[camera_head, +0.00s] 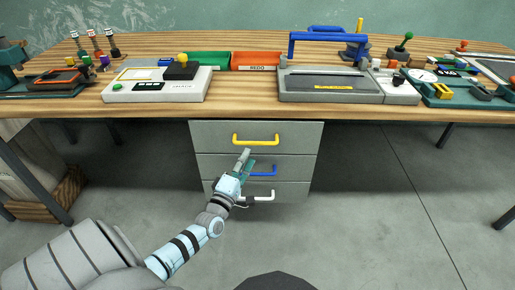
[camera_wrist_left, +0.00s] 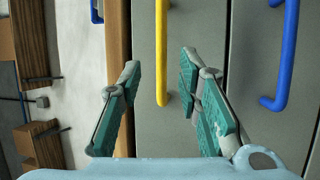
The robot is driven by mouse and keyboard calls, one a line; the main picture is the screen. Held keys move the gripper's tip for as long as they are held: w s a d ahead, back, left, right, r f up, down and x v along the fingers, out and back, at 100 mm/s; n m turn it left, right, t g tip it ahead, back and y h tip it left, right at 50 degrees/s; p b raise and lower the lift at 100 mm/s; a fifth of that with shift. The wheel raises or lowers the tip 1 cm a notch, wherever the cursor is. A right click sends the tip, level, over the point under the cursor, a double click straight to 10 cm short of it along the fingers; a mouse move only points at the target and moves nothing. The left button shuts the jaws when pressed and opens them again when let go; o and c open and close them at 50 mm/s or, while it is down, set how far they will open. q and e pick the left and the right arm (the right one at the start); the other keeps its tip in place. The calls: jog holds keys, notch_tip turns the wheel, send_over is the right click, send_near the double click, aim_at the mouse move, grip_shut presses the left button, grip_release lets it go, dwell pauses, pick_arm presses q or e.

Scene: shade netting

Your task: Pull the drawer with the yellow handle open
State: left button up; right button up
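The top drawer (camera_head: 215,130) of the grey unit under the table is closed, flush with the drawers below. Its yellow handle (camera_head: 256,140) is a horizontal bar on the drawer front. My left gripper (camera_head: 246,157) is just below and in front of this handle. In the left wrist view, the gripper (camera_wrist_left: 160,72) is open and empty. There the yellow handle (camera_wrist_left: 161,50) lies between the lines of the two fingers, with its end near the fingertips. I see no grip on it. My right gripper is not in view.
The middle drawer has a blue handle (camera_head: 263,171) and the bottom one a white handle (camera_head: 258,197). The wooden tabletop (camera_head: 240,107) overhangs above, holding devices and bins. A wooden crate (camera_head: 50,200) stands at left. The floor (camera_head: 370,220) at right is clear.

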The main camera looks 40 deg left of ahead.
aim_at(256, 143)
pick_arm(q)
jog(key=b+x, duration=0.1)
jog(key=x, duration=0.2)
jog(key=b+x, duration=0.1)
jog(key=x, duration=0.3)
jog(key=shift+w+f, duration=0.1)
jog(key=shift+f, duration=0.1)
jog(key=shift+w+a+r, duration=0.1)
jog(key=shift+w, duration=0.2)
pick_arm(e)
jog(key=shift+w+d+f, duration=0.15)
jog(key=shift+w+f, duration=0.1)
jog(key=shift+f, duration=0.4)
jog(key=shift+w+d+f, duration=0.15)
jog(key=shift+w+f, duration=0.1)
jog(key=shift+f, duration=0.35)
